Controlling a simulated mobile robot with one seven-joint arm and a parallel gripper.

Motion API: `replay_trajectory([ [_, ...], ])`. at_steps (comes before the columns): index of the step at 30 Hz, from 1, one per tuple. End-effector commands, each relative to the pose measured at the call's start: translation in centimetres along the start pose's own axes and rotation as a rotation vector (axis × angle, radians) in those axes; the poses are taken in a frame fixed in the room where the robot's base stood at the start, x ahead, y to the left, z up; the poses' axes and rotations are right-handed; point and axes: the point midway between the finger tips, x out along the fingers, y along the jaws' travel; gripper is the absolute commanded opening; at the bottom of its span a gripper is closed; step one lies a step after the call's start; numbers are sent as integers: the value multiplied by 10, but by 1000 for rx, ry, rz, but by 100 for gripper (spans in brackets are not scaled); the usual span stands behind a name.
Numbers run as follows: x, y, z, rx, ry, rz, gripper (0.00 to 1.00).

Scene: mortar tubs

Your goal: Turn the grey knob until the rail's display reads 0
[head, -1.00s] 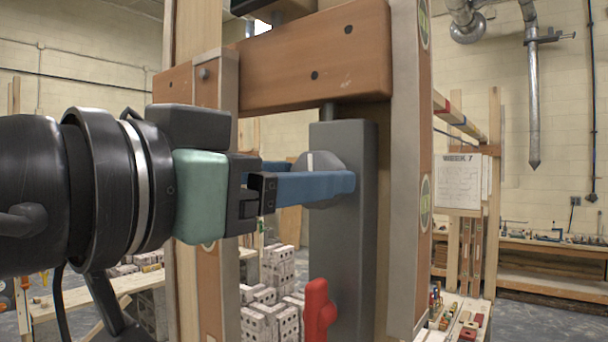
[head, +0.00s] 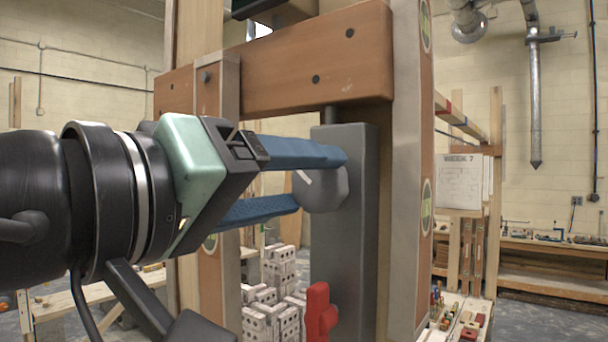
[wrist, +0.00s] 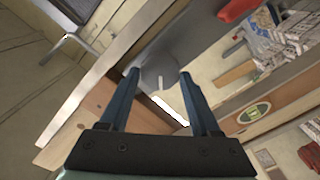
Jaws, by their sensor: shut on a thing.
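The grey knob (head: 325,190) is rounded, with a white mark, on the front of a tall dark grey housing (head: 342,260). My gripper (head: 318,180) comes from the left, its two blue fingers shut on the knob, one above and one below. In the wrist view the knob (wrist: 153,79) sits between the fingertips, its white mark toward the camera. I see no readable display in either view.
A red lever (head: 319,312) stands low on the housing, under my gripper. A wooden crossbeam (head: 320,62) spans above, and an upright post (head: 406,200) stands close on the right. Grey blocks (head: 280,265) are stacked behind.

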Motion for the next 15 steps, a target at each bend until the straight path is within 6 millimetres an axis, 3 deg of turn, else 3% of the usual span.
replay_trajectory([
  [15, 0, 0, -1, -472, 1, 2, 8],
])
